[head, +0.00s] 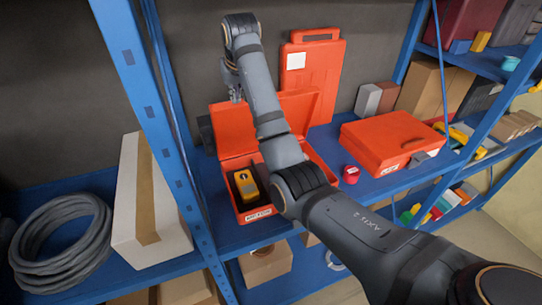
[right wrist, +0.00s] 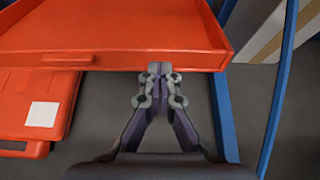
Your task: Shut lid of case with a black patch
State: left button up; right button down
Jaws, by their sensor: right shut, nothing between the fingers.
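An orange case (head: 319,183) stands open on the blue shelf, with its lid (head: 234,128) raised at the back. A yellow device (head: 245,184) lies in its base, and a white label is on its front. I cannot make out a black patch on it; my arm hides part of the case. My right gripper (head: 236,95) is at the upper left edge of the lid. In the right wrist view my right gripper (right wrist: 160,68) is shut and empty, with its tips at the edge of the orange lid (right wrist: 110,35); contact is unclear. My left gripper is out of view.
An orange case with a white patch (head: 313,75) stands upright behind. A closed orange case (head: 385,138) with a grey patch lies at right. A small red item (head: 351,174) is between. A blue post (head: 160,130) and white box (head: 135,200) are at left.

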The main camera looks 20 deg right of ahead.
jog(key=shift+w+r, duration=1)
jog(key=shift+w, duration=0.05)
jog(key=shift+r, duration=0.35)
jog(key=shift+s+r, duration=0.4)
jog(key=shift+s, duration=0.2)
jog(key=shift+w+f, duration=0.15)
jog(key=shift+w, duration=0.2)
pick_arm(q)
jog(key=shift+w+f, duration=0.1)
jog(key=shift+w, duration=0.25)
pick_arm(e)
jog(key=shift+s, duration=0.1)
jog(key=w, duration=0.4)
jog(key=shift+w, duration=0.35)
